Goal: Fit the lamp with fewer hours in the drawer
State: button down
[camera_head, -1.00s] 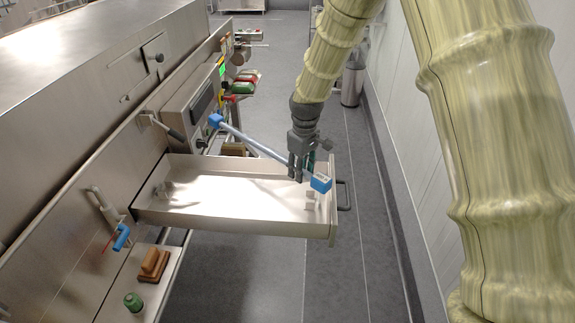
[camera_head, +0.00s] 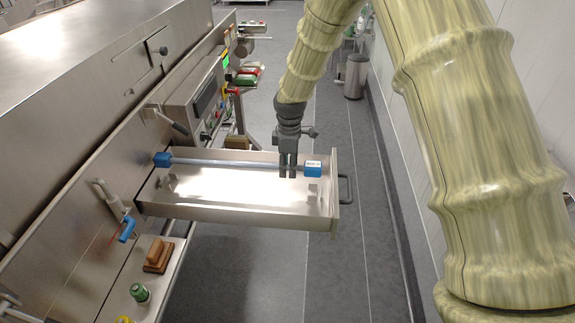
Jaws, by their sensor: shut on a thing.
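The lamp is a long thin tube (camera_head: 225,164) with a blue cap at each end, the left cap (camera_head: 162,159) and the right cap (camera_head: 313,169) with a white label too small to read. My gripper (camera_head: 288,172) is shut on the tube close to its right cap. The lamp lies nearly level over the back part of the open metal drawer (camera_head: 240,212). Small light holders stand in the drawer, one at left (camera_head: 168,183) and one at right (camera_head: 312,191). The lamp appears above and behind them, not seated in them. No second lamp can be made out.
The long steel machine (camera_head: 90,90) stands at left, with a control panel (camera_head: 205,97) behind the drawer. The drawer's handle (camera_head: 346,188) sticks out at right. A shelf at lower left holds a brown brush-like block (camera_head: 158,255) and a green-capped jar (camera_head: 140,293).

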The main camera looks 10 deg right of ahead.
jog(key=b, duration=0.3)
send_over(288, 195)
jog(key=shift+f, duration=2.9)
jog(key=shift+f+b, duration=0.75)
jog(key=shift+f, duration=1.4)
jog(key=c, duration=0.9)
grip_release()
jog(key=shift+s, duration=0.1)
jog(key=shift+r, duration=0.1)
jog(key=r, duration=1.2)
jog(key=shift+d, duration=0.25)
